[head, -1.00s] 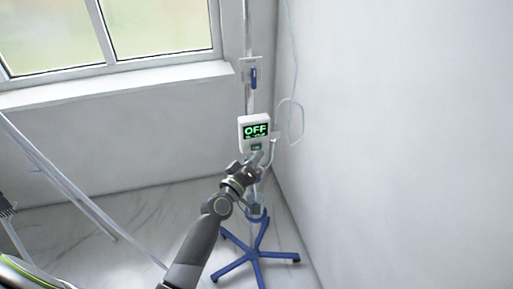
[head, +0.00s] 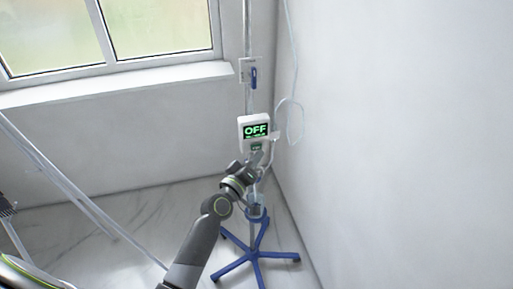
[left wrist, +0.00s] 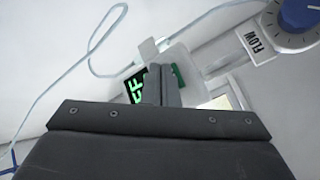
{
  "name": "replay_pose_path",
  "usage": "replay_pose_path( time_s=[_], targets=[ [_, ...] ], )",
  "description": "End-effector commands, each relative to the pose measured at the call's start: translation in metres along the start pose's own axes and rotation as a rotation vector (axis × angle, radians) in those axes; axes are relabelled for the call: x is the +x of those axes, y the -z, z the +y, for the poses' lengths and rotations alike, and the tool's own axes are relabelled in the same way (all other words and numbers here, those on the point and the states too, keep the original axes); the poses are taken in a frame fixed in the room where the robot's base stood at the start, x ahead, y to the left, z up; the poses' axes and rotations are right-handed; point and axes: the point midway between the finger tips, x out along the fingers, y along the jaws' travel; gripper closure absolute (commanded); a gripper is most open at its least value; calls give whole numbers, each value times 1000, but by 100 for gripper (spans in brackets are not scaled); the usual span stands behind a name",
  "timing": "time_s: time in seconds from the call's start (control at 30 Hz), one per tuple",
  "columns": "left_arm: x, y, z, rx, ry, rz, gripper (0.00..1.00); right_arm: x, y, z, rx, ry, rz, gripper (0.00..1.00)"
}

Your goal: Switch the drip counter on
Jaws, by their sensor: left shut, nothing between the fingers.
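The drip counter (head: 254,121) is a white box on the drip stand's pole, and its dark screen (head: 256,130) reads OFF in green letters. A small green-lit button (head: 256,147) sits below the screen. My left gripper (head: 257,157) is shut and empty, just below and in front of the counter. In the left wrist view, my shut fingers (left wrist: 162,84) overlap the counter's face and hide part of the screen (left wrist: 136,88). A bit of green (left wrist: 178,76) shows beside the fingertips; I cannot tell whether they touch it. My right gripper is not in view.
The drip stand's blue five-legged base (head: 254,254) stands on the floor near the right wall. A blue dial (left wrist: 300,14) labelled FLOW is close by. Clear tubing (head: 297,122) loops right of the counter. A window sill (head: 130,83) is at left.

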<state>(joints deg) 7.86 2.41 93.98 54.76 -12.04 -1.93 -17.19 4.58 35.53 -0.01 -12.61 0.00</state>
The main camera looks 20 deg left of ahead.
Motion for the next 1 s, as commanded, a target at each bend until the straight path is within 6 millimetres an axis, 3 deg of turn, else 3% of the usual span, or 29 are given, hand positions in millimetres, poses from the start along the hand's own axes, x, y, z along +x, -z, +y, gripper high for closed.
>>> replay_pose_path(
  time_s=[1.0],
  targets=[
    [6, 5, -4, 0, 0, 0, 100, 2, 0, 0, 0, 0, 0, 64]
  ],
)
